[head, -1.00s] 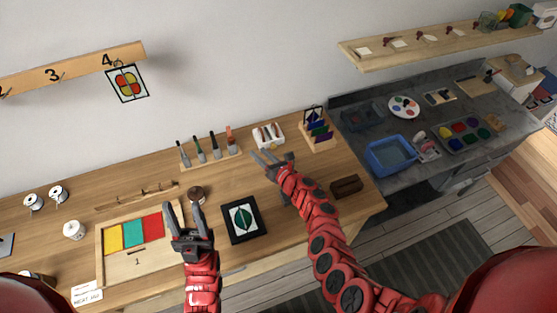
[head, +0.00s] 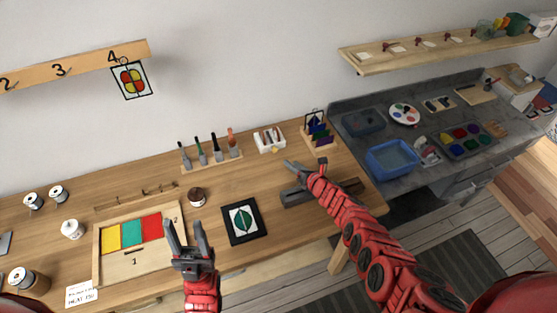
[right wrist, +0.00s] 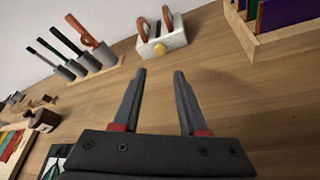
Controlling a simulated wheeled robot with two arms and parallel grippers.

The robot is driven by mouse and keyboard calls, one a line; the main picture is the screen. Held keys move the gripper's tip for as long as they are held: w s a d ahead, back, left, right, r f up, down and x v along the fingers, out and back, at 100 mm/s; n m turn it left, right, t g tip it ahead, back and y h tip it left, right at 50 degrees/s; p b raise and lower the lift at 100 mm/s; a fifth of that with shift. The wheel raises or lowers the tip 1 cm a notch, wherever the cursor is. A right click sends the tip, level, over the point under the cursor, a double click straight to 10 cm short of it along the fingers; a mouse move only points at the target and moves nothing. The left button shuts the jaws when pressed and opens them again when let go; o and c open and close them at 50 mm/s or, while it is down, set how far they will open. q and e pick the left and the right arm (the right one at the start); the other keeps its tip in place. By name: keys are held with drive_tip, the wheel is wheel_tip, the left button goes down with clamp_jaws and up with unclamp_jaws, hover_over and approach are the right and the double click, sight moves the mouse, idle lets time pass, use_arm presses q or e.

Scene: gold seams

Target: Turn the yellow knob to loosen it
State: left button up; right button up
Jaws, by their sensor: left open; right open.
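My left gripper (head: 184,225) is open and empty over the front of the bench.
A rack of upright tools (head: 213,160) stands left of the block, and a wooden rack of coloured sheets (head: 320,138) stands right. A black-framed leaf picture (head: 242,221) lies between my arms. A dark long tray (head: 290,197) lies under my right arm. Bare wood lies before the block.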

sight(275, 151)
drive_tip(key=b+x, duration=0.3)
drive_tip(key=b, duration=0.2)
drive_tip(key=b+x, duration=0.7)
drive_tip(key=b, duration=0.2)
drive_tip(key=shift+w+f+b, duration=0.15)
drive_tip(key=shift+f+b, duration=0.15)
drive_tip(key=shift+f, duration=0.1)
drive_tip(key=shift+w+a+r+b, duration=0.1)
drive_tip(key=shift+w+a+b, duration=0.2)
drive_tip(key=shift+b, duration=0.3)
clamp_jaws()
